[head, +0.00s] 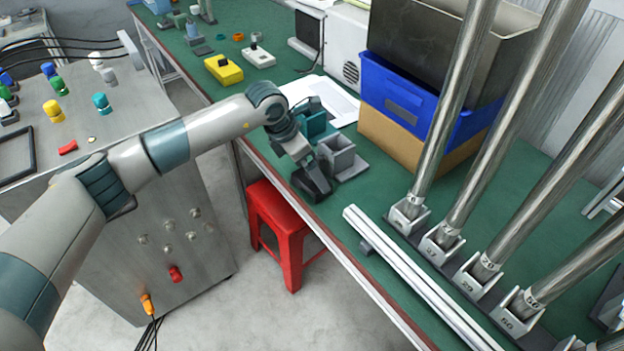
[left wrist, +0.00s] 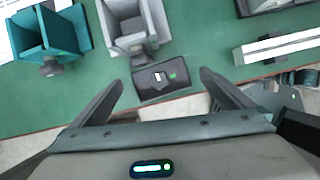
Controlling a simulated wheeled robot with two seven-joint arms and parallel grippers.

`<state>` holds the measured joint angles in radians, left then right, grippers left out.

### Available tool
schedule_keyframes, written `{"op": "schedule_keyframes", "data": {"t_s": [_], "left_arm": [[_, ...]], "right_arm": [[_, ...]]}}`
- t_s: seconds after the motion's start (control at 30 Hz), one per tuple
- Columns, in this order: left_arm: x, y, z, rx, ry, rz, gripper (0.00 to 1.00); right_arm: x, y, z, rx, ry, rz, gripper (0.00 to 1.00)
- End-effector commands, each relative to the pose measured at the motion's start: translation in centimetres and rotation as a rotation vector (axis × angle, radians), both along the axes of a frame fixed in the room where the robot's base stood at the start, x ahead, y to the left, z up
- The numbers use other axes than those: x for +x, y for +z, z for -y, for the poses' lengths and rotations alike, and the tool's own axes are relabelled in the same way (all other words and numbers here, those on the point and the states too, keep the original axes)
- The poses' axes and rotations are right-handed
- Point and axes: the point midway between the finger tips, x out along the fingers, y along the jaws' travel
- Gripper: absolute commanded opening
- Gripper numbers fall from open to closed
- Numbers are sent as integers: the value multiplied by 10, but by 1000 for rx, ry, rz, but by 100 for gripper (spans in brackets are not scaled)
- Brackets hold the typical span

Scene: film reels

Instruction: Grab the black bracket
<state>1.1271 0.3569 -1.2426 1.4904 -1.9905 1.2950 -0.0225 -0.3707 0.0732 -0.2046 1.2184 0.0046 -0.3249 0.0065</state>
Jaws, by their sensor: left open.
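A small black piece (left wrist: 160,79), flat and rectangular from above with a white and a green mark, lies on the green table near its front edge in the left wrist view. It appears to be the black bracket. My left gripper (left wrist: 161,83) is open, with one finger to each side of the piece in the picture; I see no contact. In the head view my left gripper (head: 314,180) is low over the table edge and hides most of that spot. A grey bracket (head: 342,158) and a teal bracket (head: 311,123) stand just beyond it.
White rails (head: 410,275) and upright metal tubes (head: 450,130) in numbered holders stand to the right. A blue crate (head: 400,107) on a cardboard box is behind. A red stool (head: 283,225) is below the table edge. A control cabinet stands left.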

Motion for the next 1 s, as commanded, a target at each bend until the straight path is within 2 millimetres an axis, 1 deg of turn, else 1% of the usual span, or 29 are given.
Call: {"op": "schedule_keyframes", "data": {"t_s": [0.07,0.2,0.3,0.77,0.8,0.83,0.87,0.9,0.97,1.0], "left_arm": [[1,-8,2,1,0,-3,100],[5,-24,7,0,1,-2,100],[6,-29,9,1,1,-1,100],[6,-30,9,0,1,0,100],[6,-30,9,0,1,0,95],[6,-30,9,0,1,0,88],[6,-30,9,0,1,0,81],[6,-30,9,0,1,0,71],[6,-30,9,0,1,0,57],[6,-30,9,0,1,0,53]], "right_arm": [[3,6,-4,8,3,24,31],[5,9,-7,15,6,50,31],[6,9,-8,18,7,59,31],[6,9,-8,18,7,60,31],[6,9,-8,18,7,60,31],[6,9,-8,18,7,60,31],[6,9,-8,18,7,59,31],[6,9,-8,18,7,59,31],[6,9,-8,18,7,59,31],[6,9,-8,18,7,59,31]]}}
